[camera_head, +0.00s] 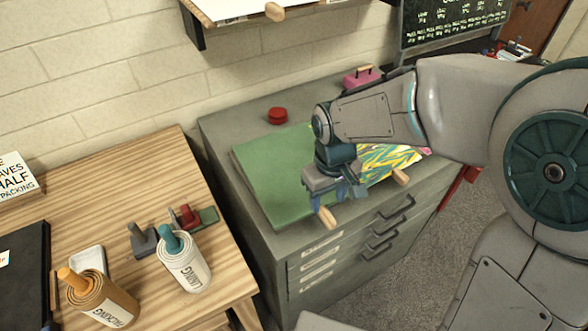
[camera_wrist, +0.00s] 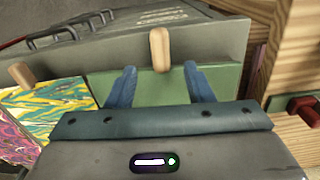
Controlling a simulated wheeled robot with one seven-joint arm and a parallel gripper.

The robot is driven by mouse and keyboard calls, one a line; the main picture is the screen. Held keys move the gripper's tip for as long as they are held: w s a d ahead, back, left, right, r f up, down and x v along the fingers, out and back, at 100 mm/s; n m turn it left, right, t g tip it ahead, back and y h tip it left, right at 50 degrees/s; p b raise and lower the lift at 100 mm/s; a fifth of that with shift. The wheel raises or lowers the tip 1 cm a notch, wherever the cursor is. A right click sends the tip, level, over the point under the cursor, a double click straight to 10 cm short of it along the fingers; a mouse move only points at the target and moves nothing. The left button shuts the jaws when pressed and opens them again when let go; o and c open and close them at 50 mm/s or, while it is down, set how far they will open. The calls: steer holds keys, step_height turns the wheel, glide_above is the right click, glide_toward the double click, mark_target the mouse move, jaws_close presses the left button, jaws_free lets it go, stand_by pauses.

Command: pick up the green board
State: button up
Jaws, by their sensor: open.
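The green board (camera_head: 272,179) lies flat on top of the grey drawer cabinet, with a wooden handle (camera_head: 326,217) at its front edge. My gripper (camera_head: 335,199) is over the board's front right part, pointing down, open and empty. In the wrist view, the blue fingers of my gripper (camera_wrist: 159,84) are apart, with the board (camera_wrist: 157,88) below and between them. The board's wooden handle (camera_wrist: 160,48) shows just beyond the fingertips, between them. The board's right edge is partly hidden by my arm.
A yellow and teal marbled board (camera_head: 385,160) with its own wooden handle (camera_head: 401,177) lies right of the green board. A red round tin (camera_head: 278,115) and a pink case (camera_head: 362,77) stand behind. A wooden table (camera_head: 150,195) with rolls is at left.

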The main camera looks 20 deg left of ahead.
mark_target(326, 213)
step_height(326, 213, down, 4)
steer(key=shift+f, duration=0.25)
steer(key=shift+c, duration=0.4)
jaws_close()
steer(key=shift+r, duration=0.1)
